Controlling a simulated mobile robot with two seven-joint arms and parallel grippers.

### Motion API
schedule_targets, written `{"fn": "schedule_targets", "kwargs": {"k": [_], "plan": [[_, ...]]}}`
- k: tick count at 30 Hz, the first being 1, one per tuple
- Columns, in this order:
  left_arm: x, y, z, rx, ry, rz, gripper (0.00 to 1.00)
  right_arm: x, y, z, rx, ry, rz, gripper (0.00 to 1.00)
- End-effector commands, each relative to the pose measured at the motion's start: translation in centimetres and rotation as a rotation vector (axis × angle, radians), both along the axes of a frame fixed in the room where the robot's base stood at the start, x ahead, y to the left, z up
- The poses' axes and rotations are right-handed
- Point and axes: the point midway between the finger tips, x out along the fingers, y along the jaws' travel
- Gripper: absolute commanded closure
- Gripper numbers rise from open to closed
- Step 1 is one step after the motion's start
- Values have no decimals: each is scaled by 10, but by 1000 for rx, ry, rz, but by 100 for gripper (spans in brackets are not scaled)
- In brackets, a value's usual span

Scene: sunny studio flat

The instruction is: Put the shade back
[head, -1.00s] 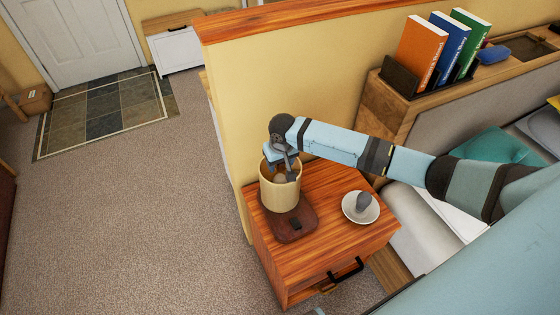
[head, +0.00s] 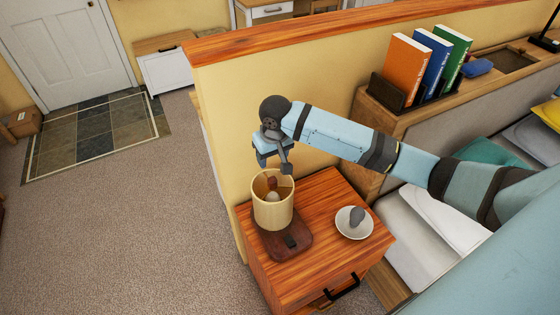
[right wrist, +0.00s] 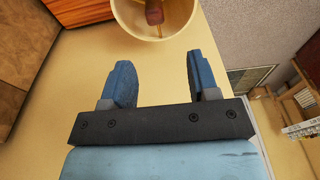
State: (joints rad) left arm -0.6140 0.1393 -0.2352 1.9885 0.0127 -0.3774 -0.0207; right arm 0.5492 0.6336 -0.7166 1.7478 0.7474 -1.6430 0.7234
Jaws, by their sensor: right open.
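The cream, drum-like shade (head: 272,207) sits upright around the lamp on the nightstand, above the dark wooden lamp base (head: 291,243). Through its open top I see a pale bulb and a brown piece. In the right wrist view the shade (right wrist: 186,20) is at the top edge, partly cut off, beyond the fingertips. My right gripper (head: 275,166) is above the shade, apart from it, with its jaws open and empty; its two blue fingers (right wrist: 157,75) show in the right wrist view. My left gripper is not in view.
The wooden nightstand (head: 335,193) also bears a white dish (head: 354,230) with a grey object in it. A yellow partition wall (head: 235,110) stands close behind. Books (head: 436,65) stand on the headboard shelf at right. Open carpet (head: 130,225) lies to the left.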

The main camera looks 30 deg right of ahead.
Motion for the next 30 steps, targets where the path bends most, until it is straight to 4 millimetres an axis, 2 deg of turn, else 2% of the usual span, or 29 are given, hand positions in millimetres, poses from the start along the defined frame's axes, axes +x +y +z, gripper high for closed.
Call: {"fn": "schedule_targets", "kwargs": {"k": [5,9,15,19,24,27,30], "plan": [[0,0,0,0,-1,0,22,-28,43,-50,115,-88,96,45],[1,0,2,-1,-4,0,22,-62,81,-92,226,-232,176,45],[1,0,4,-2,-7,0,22,-119,111,-130,302,-459,233,45],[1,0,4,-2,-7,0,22,-161,113,-145,287,-605,246,45],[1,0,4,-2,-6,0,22,-214,102,-153,204,-754,263,45],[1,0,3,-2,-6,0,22,-235,95,-154,152,-808,274,45],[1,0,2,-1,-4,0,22,-248,90,-154,118,-838,284,45]]}}
